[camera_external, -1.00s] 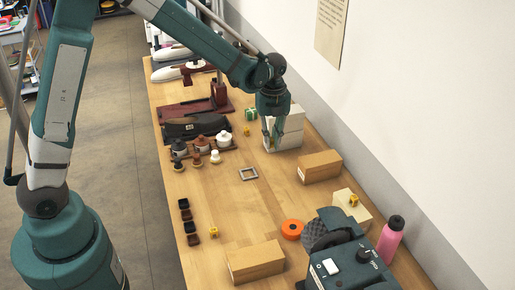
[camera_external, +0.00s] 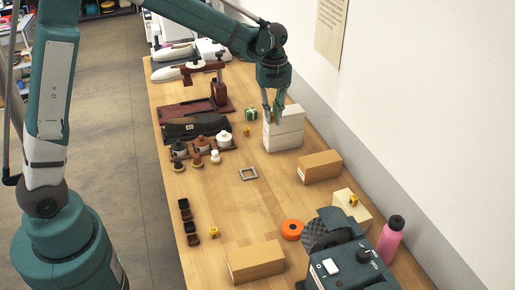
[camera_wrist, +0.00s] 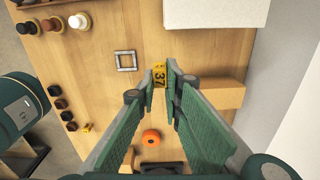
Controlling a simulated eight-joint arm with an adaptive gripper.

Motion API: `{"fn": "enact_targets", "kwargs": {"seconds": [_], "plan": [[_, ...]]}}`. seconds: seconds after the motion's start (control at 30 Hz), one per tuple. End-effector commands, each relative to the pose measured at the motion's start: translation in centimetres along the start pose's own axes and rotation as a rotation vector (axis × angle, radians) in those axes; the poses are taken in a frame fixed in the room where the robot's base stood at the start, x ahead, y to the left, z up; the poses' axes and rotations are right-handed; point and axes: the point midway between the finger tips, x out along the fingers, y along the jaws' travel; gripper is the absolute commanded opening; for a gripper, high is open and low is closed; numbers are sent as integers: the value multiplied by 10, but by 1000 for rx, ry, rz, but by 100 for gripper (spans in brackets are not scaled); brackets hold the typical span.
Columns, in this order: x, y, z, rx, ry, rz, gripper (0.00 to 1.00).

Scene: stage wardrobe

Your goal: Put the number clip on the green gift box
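A yellow number clip (camera_wrist: 159,75) marked 37 is between the fingertips of my gripper (camera_wrist: 165,72) in the wrist view. The fingers look closed on its two sides. The green gift box (camera_external: 251,114), small with a light ribbon, stands on the table just left of my gripper and the white boxes. It is not visible in the wrist view.
A dark case (camera_external: 193,127) and lidded pots (camera_external: 222,139) are left. Cardboard boxes (camera_external: 320,167) stand nearer; the table around the grey square frame (camera_external: 248,174) is clear.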

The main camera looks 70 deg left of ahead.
Motion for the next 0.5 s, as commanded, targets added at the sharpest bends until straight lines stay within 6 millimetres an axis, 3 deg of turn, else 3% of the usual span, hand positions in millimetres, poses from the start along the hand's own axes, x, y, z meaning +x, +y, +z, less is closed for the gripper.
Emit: {"fn": "enact_targets", "kwargs": {"seconds": [0.27,0.5], "plan": [[-3,-12,52,-7,0,1,5],[-5,-22,130,-13,0,1,5]]}}
